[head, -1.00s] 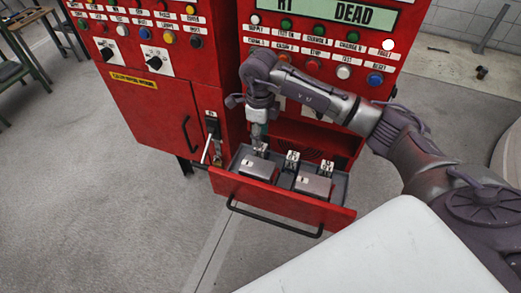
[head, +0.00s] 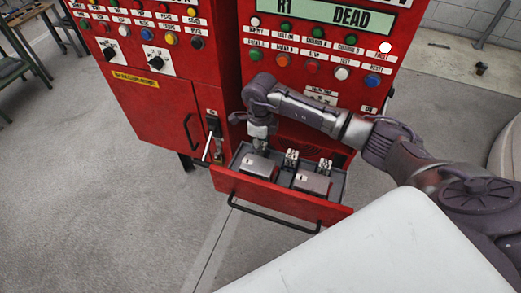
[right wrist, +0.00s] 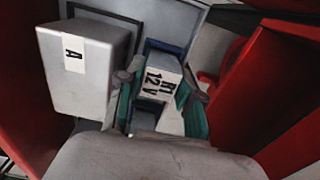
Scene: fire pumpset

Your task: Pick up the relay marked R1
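The relay marked R1 (right wrist: 158,78) is a small pale block, with a label that also reads 12 V, in the right wrist view. It sits in the open red drawer (head: 272,201), behind a grey box. My right gripper (head: 260,143) reaches down over the drawer's back left part and hides the relay in the head view. In the right wrist view the right gripper's teal pads (right wrist: 160,108) stand on either side of the relay. The fingers are apart; a narrow gap seems to show on the left, and firm contact cannot be seen. My left gripper is not in view.
A grey box (head: 254,168) marked A in the wrist view and another grey box (head: 312,184) lie in the drawer. Two more small labelled blocks (head: 291,158) (head: 325,166) stand behind them. A lever (head: 207,146) is left of the drawer. The cabinet panel rises behind.

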